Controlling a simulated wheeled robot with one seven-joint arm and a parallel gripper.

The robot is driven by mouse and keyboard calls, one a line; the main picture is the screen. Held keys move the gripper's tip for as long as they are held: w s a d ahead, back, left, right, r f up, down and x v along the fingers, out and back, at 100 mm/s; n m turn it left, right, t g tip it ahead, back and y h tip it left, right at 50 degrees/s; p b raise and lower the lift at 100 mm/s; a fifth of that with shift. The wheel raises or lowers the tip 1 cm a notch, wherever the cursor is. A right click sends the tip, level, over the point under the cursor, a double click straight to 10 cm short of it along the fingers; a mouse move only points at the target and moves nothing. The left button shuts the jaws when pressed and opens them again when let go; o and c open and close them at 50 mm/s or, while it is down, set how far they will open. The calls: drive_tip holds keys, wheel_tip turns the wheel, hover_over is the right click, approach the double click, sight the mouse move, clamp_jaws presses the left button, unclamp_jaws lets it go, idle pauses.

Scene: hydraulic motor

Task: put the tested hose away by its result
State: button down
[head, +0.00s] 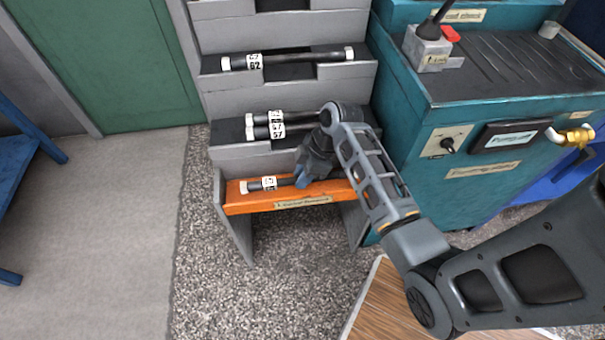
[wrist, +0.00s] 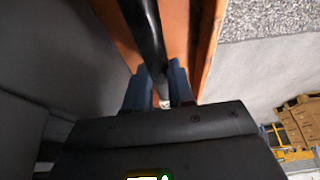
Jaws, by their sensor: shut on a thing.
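The hose (head: 285,182) is dark with a pale end and a white tag near its left end. It lies along the orange tray (head: 233,208), at or just above its floor; I cannot tell if it touches. My gripper (head: 303,181) is shut on the hose, pointing down into the tray. The wrist view shows the black hose (wrist: 143,32) between my blue fingers (wrist: 160,88), with the orange tray wall (wrist: 205,40) beside it. The tray's front label is too small to read. My arm hides the tray's right end.
Grey stepped shelves rise behind the tray. One holds two tagged hoses (head: 287,129), a higher one holds another hose (head: 290,59). A teal test bench (head: 450,130) with a brass fitting (head: 577,136) stands close on the right.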

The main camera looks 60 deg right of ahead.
drive_tip(key=shift+f, duration=0.5)
idle(0.3)
drive_tip(key=c, duration=0.9)
unclamp_jaws()
drive_tip(key=p+v, duration=0.1)
drive_tip(key=v, duration=0.6)
drive_tip(key=shift+s+r, duration=0.15)
drive_tip(key=shift+r, duration=0.2)
